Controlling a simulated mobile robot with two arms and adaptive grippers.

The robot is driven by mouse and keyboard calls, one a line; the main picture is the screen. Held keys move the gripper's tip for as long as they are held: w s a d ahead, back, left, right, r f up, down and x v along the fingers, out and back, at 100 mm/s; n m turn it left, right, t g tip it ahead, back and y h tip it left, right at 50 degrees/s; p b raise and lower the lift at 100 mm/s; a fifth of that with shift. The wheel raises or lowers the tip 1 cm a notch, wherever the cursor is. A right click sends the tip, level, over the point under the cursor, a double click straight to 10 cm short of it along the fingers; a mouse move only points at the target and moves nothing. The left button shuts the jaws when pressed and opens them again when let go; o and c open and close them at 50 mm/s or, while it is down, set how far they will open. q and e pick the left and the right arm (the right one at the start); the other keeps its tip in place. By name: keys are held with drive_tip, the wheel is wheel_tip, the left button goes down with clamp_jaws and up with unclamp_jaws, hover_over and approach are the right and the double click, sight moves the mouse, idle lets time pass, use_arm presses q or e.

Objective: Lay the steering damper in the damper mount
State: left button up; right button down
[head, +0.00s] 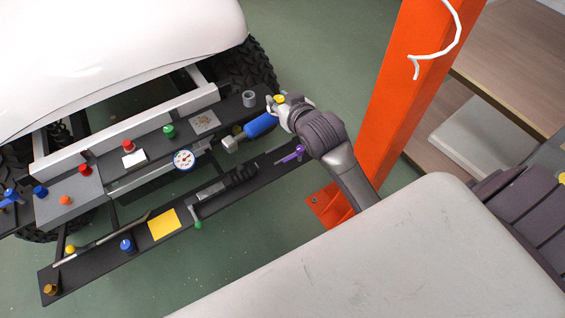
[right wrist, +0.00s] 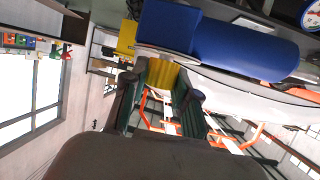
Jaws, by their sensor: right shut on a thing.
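The steering damper, seemingly the blue cylinder (head: 261,125) with a pale grey block at its lower left end, is over the right part of the cart frame in the head view. My right gripper (head: 277,104) is at its upper right end and shut on it. The blue body also fills the top of the right wrist view (right wrist: 240,42), just beyond the gripper fingers (right wrist: 165,90). The damper looks tilted along the frame. I cannot tell which fitting is the damper mount, or whether the damper touches the frame. My left gripper is not in view.
The dark front bar (head: 85,270) carries a yellow square (head: 164,224), a black clamp-like part and coloured knobs. A round gauge (head: 184,159) sits left of the damper. An orange post (head: 395,100) stands right of my right arm. A tyre (head: 250,65) is behind.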

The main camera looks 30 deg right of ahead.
use_arm(q)
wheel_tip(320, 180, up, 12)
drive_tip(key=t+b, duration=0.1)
drive_tip(key=b, duration=1)
use_arm(e)
drive_tip(key=w+d+f+m+h, duration=0.1)
drive_tip(key=w+d+f, duration=0.2)
drive_tip(key=d+f, duration=0.4)
drive_tip(key=w+d+f+h, duration=0.1)
drive_tip(key=w+d+f, duration=0.25)
drive_tip(key=f, duration=0.55)
drive_tip(key=f+b, duration=0.1)
drive_tip(key=f, duration=0.2)
drive_tip(key=f+b, duration=0.1)
drive_tip(key=f, duration=0.2)
drive_tip(key=f+b, duration=0.1)
drive_tip(key=f, duration=0.2)
drive_tip(key=shift+s+d+f, duration=0.1)
drive_tip(key=shift+d+f, duration=0.05)
drive_tip(key=shift+d, duration=0.2)
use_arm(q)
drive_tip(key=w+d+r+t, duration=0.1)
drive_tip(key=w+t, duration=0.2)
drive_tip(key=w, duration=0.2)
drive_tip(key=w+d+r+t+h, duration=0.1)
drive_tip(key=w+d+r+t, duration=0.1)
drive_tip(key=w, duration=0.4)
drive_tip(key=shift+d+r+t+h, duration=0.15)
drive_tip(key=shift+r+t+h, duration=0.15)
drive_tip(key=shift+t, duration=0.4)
